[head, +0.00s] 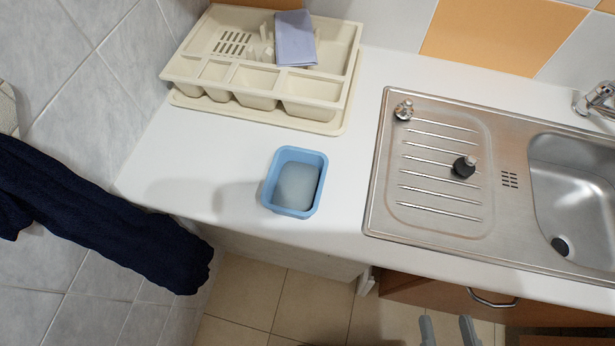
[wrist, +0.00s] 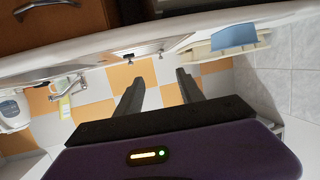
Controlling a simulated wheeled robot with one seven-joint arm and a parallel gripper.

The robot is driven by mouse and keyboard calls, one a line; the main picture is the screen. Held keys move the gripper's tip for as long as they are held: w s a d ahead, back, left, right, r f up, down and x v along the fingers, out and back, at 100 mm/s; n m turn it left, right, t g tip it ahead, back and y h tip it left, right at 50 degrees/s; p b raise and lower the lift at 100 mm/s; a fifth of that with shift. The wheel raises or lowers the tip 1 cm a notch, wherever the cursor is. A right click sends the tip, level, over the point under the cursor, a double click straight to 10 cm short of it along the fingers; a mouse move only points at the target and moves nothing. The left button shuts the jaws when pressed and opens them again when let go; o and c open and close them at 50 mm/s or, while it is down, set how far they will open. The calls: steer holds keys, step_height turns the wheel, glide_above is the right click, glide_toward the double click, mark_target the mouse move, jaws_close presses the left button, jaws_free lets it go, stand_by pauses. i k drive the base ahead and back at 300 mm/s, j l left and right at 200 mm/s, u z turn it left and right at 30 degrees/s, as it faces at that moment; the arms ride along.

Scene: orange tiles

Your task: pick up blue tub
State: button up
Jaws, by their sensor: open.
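The blue tub (head: 294,181) is a small open rectangular container, standing upright on the white counter near its front edge, left of the sink in the head view. Its inside looks pale and greyish. In the wrist view, which is roughly upside down, a blue shape that looks like the tub (wrist: 234,36) shows at upper right. My gripper (head: 448,330) shows only by its fingertips at the bottom edge of the head view, in front of the counter and right of the tub. In the wrist view my gripper (wrist: 161,88) has its two fingers apart with nothing between them.
A cream dish rack (head: 262,115) with a folded lilac cloth (head: 296,38) stands behind the tub. A steel sink (head: 376,205) with small dark-based items on its drainboard lies to the right. A dark blue cloth (head: 100,215) hangs at left. Bare counter surrounds the tub.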

mark_target(293, 187)
steer(key=k+j+u, duration=0.1)
steer(key=j+u, duration=0.15)
steer(key=u, duration=0.15)
steer(key=k+j+u, duration=0.1)
steer(key=j+u, duration=0.2)
steer(key=u, duration=0.15)
steer(key=j+u, duration=0.4)
steer(key=l, duration=0.1)
